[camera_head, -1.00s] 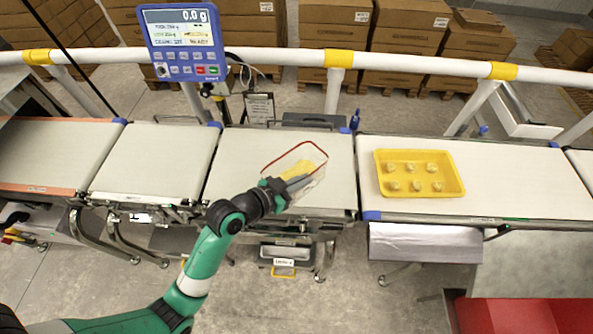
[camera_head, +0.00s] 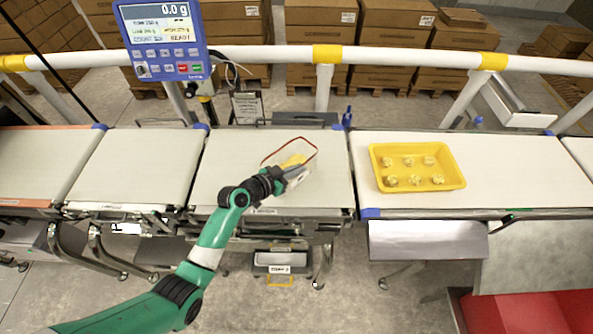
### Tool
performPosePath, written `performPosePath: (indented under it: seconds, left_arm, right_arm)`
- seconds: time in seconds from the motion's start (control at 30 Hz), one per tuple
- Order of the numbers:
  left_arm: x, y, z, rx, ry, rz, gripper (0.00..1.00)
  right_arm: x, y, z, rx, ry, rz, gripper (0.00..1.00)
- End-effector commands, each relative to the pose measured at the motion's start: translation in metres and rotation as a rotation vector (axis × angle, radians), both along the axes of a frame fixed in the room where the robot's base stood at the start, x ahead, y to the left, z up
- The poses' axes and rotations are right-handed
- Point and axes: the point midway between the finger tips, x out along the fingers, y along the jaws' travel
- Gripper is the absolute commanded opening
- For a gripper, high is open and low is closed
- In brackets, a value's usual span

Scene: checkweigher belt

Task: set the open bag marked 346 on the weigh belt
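A clear open bag (camera_head: 298,161) with a red rim and a yellow patch is at my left gripper (camera_head: 288,174), over the light belt section (camera_head: 230,160) in the middle. The gripper looks shut on the bag's near side. The number on the bag is too small to read, and its lower part is hidden by the gripper. I cannot tell whether the bag touches the belt. The blue weighing display (camera_head: 162,38) behind the belts reads 0.0 g. My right gripper is not in view.
A yellow tray (camera_head: 458,184) with several small pale pieces stands on the belt to the right. A white rail (camera_head: 262,55) runs behind the belts. The belt section to the left (camera_head: 135,165) is empty. A red bin (camera_head: 520,310) is at the lower right.

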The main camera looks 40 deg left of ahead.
Motion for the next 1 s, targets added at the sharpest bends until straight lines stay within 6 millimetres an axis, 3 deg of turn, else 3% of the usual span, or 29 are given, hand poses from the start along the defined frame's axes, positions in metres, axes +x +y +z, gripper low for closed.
performPosePath:
  seconds: [0.23, 0.4, 0.43, 0.77, 1.0]
  left_arm:
    - [0.000, 0.000, -0.003, 0.001, -0.002, 0.000, 0.00]
    - [0.000, 0.000, -0.002, 0.000, 0.000, -0.001, 0.32]
    - [0.000, 0.000, -0.002, 0.000, 0.000, -0.001, 0.34]
    - [0.000, 0.000, 0.004, 0.000, 0.000, -0.001, 0.34]
    - [-0.041, 0.002, 0.021, 0.000, 0.000, 0.002, 0.34]
  right_arm:
    - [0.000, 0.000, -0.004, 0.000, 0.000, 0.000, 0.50]
    - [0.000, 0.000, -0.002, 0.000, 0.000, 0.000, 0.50]
    - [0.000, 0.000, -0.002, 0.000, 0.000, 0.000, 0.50]
    - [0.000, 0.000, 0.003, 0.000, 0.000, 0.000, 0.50]
    - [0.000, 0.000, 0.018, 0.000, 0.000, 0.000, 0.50]
